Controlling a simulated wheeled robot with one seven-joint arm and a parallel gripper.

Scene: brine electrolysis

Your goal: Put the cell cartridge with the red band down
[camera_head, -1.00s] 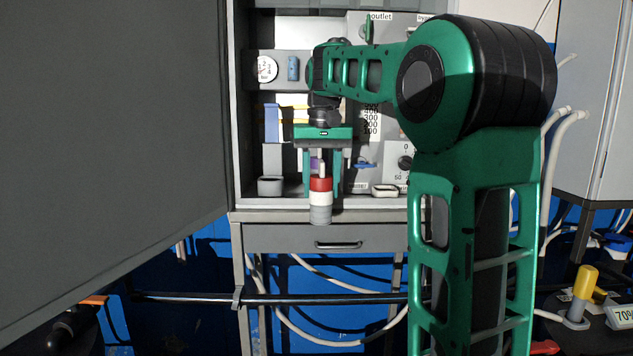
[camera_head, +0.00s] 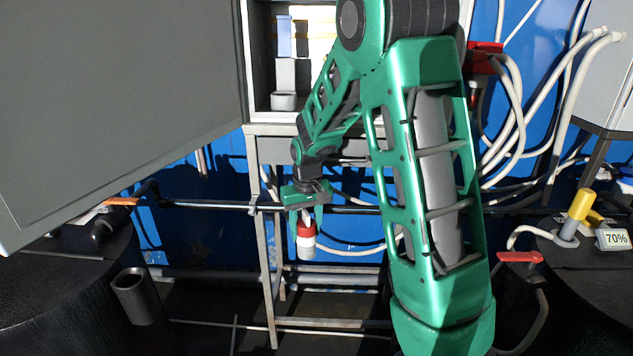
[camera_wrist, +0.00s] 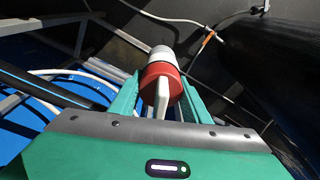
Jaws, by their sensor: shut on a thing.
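The cell cartridge (camera_head: 306,243) is a small cylinder with a white body, a red band and a pale tab on top. My gripper (camera_head: 304,214) is shut on it from above, and it hangs upright in the air in front of the cabinet's legs. In the wrist view the cartridge (camera_wrist: 161,75) sits between my two green fingers (camera_wrist: 159,108). Its red end faces me, with the pale tab between the fingers. Nothing touches the cartridge from below.
A grey cabinet (camera_head: 250,70) stands behind, its lower part crossed by my arm. A dark horizontal bar (camera_head: 215,205) runs behind the gripper. A dark cup (camera_head: 134,296) is at lower left.

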